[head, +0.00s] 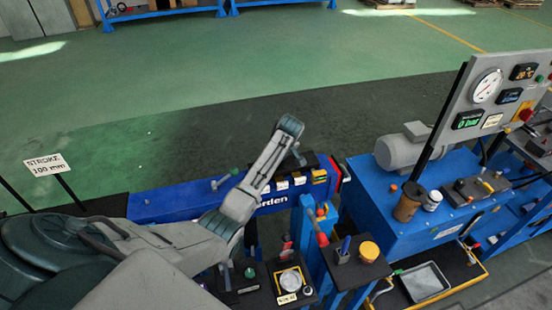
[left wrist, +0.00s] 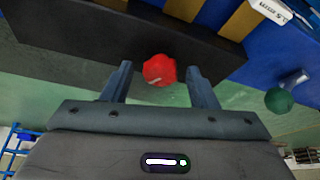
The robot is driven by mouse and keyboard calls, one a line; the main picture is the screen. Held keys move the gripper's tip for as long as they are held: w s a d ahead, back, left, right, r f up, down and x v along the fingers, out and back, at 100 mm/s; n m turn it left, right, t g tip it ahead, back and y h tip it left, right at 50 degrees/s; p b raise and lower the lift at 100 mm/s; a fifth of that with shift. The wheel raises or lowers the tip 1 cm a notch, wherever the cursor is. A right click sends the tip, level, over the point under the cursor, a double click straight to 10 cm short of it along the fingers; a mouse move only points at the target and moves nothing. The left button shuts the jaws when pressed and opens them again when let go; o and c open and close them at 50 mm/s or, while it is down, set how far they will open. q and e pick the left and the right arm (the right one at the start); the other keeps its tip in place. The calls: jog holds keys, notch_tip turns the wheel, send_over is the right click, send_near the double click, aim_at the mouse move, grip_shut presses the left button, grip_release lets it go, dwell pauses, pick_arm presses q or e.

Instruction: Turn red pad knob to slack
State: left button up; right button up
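The red knob (left wrist: 159,70), round with a pale line on its face, shows in the left wrist view beside a dark block (left wrist: 90,40). My left gripper (left wrist: 159,67) is open, with one finger on each side of the knob. Gaps show between the knob and both fingers. In the head view my left arm reaches over the long blue machine body (head: 165,205); its fingers and the red knob cannot be made out there. My right gripper is in neither view.
A green knob (left wrist: 279,100) on a metal stem is right of the gripper. In the head view, a tool stand (head: 355,268), a blue pump unit (head: 385,205) and a gauge panel (head: 505,80) reading "0 bar" stand to the right. Green floor beyond is clear.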

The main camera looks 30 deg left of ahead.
pick_arm(q)
jog(key=b+v, duration=0.4)
jog(key=v, duration=0.6)
jog(key=shift+r, duration=0.35)
jog(key=shift+s+d, duration=0.1)
jog(key=shift+d, duration=0.1)
